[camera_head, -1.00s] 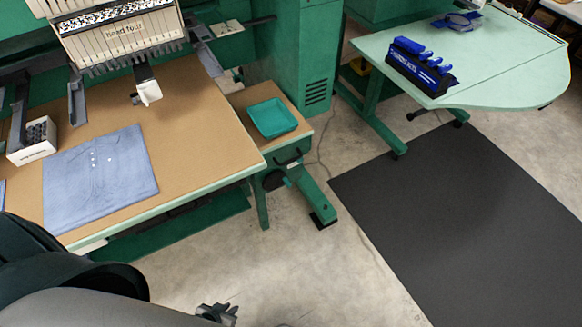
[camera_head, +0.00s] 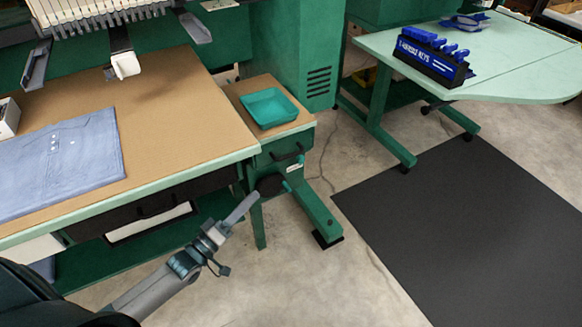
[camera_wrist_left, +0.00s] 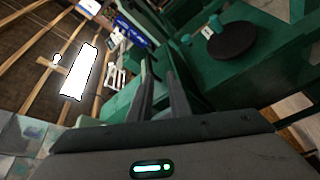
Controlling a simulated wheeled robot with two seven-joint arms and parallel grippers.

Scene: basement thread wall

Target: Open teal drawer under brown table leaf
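The teal-green drawer (camera_head: 271,167) is under the small brown table leaf (camera_head: 236,88), at the right end of the big sewing table. It looks shut, and a black bar handle (camera_head: 288,156) sits on its front. My left gripper (camera_head: 254,197) is below and left of the handle, apart from it, close to the table leg. In the left wrist view its two dark fingers (camera_wrist_left: 161,85) stand apart with nothing between them. The handle cannot be made out clearly in that view. My right gripper is not in view.
A teal tray (camera_head: 269,107) sits on the leaf. A black round knob (camera_head: 270,185) is under the drawer. The big table's green edge (camera_head: 160,184) is left of my gripper. A black floor mat (camera_head: 465,220) lies right; bare floor (camera_head: 335,275) is between.

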